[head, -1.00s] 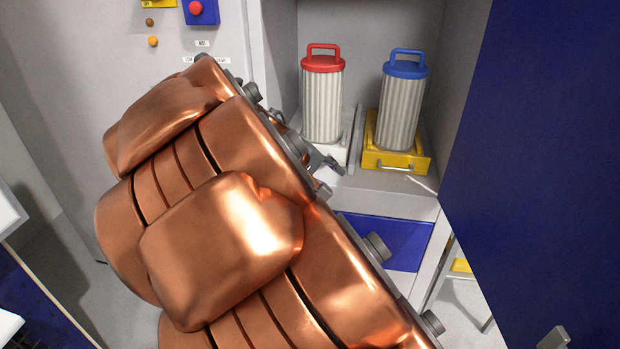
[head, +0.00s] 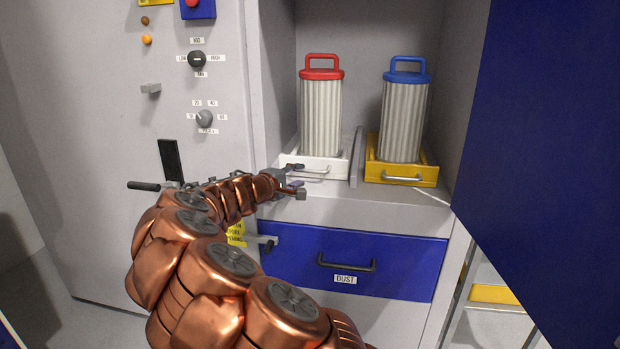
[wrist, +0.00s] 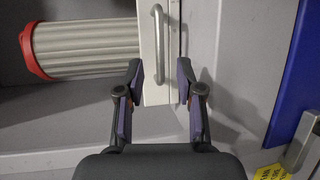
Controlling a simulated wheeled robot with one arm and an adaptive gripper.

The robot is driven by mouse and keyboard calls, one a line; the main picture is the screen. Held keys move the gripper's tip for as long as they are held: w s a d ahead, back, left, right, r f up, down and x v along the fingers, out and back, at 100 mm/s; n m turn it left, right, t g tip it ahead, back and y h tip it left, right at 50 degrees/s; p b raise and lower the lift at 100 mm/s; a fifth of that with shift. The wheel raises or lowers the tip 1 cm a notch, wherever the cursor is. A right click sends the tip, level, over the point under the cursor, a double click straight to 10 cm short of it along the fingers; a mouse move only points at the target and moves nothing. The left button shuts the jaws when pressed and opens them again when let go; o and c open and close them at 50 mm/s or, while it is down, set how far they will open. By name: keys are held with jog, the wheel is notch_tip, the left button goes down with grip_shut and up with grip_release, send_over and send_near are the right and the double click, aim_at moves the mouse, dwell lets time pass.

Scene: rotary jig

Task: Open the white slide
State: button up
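The white slide (head: 338,171) sits on the cabinet shelf under a pleated filter with a red cap (head: 321,115). Its metal bar handle (head: 315,171) faces the front and also shows in the wrist view (wrist: 158,45). My gripper (head: 296,182) is at the shelf's front edge, just in front of and left of the slide. It partly overlaps the slide front in the head view. In the wrist view my gripper (wrist: 160,86) is open and empty. The handle lies ahead, roughly in line with the gap between the fingers, and apart from them.
A yellow slide (head: 424,175) with a blue-capped filter (head: 404,115) stands to the right, beyond a thin divider (head: 356,157). A blue dust drawer (head: 400,262) is below. A large blue door panel (head: 545,150) bounds the right. A knob panel (head: 205,150) is at left.

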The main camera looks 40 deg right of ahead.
aim_at(309, 171)
jog(key=shift+b+x, duration=0.5)
jog(key=shift+x, duration=3.05)
jog(key=shift+s, duration=0.15)
jog(key=shift+c, duration=0.3)
grip_shut()
